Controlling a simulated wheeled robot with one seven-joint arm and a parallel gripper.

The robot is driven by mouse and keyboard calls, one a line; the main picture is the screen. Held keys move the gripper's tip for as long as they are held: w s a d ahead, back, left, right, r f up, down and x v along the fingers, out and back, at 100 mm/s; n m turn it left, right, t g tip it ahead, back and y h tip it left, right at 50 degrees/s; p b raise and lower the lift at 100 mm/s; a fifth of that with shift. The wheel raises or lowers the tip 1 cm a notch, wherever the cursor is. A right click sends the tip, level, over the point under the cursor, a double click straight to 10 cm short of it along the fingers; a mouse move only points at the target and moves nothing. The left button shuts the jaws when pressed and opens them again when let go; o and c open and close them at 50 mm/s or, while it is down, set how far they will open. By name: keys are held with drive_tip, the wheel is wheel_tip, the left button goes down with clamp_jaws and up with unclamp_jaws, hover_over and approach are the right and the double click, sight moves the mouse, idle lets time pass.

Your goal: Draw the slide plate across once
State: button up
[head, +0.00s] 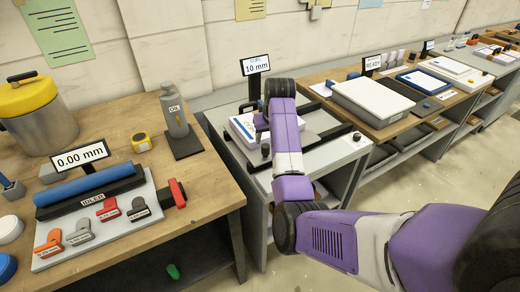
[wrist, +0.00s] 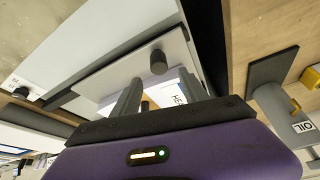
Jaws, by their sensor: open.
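My gripper (wrist: 160,78) is open in the wrist view, its two grey fingers apart with nothing held between them. A dark round knob (wrist: 158,62) stands on a pale plate (wrist: 108,79), which seems to be the slide plate, just beyond the fingertips. The knob also shows in the head view (head: 265,149) at the front of the middle station. A paper stack (wrist: 172,100) lies behind the fingers and is partly hidden by them. In the head view my purple arm hides the fingers and part of the stack (head: 240,130).
A display reading 10 mm (head: 256,65) stands behind the station. Dark rails (head: 325,139) edge it, and a second knob (head: 356,136) sits at its right front. An oil bottle (head: 174,110) stands on the left bench. The floor in front is partly clear.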

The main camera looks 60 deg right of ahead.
sight(265, 146)
drive_tip(key=shift+p+x, duration=0.6)
drive_tip(key=shift+x, duration=3.2)
clamp_jaws()
